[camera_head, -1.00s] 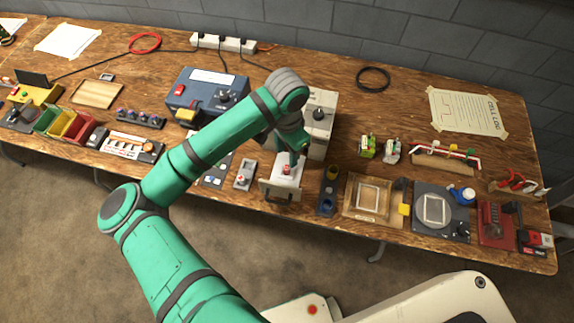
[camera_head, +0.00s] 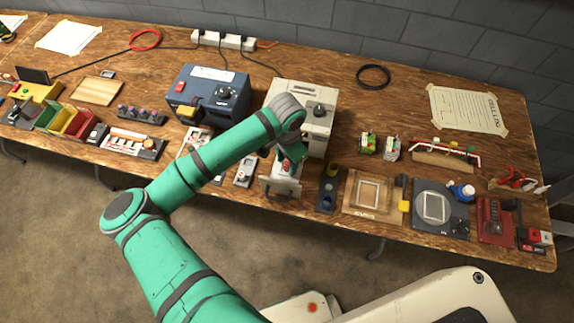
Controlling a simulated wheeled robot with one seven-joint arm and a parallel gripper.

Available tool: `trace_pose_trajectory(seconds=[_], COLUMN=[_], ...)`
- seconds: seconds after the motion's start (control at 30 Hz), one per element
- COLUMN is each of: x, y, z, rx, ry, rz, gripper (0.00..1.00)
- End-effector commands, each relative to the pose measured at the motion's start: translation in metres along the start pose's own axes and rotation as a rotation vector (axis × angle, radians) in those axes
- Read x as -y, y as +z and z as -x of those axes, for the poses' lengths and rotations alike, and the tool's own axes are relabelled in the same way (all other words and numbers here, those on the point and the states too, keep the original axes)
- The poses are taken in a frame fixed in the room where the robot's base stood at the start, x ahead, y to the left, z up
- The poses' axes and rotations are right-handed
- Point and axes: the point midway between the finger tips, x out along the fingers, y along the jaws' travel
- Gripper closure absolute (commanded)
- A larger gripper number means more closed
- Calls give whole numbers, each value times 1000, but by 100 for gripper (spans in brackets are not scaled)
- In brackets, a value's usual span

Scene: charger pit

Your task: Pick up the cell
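My gripper (camera_head: 291,155) points down over a pale drawer-like tray (camera_head: 279,188) at the front of the grey box. A small red-topped thing (camera_head: 286,167) shows right at the gripper's tip, over the tray; it may be the cell, but it is too small to be sure. The gripper seems to touch or nearly touch it. The fingers are small and partly hidden by my wrist, so I cannot tell whether they are open or shut.
The grey box (camera_head: 318,118) with a black knob stands just behind my wrist. A blue charger-like unit (camera_head: 207,95) is to the left. A dark holder (camera_head: 327,190) stands close to the right, then a wooden frame (camera_head: 350,200).

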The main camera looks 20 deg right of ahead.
Motion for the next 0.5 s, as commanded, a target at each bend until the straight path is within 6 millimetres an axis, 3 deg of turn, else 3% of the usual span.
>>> trace_pose_trajectory(seconds=[0.03,0.2,0.5], x=[0,0,0], y=[0,0,0], z=[0,0,1], rx=[0,0,0], ry=[0,0,0], rz=[0,0,0], gripper=[63,100,100])
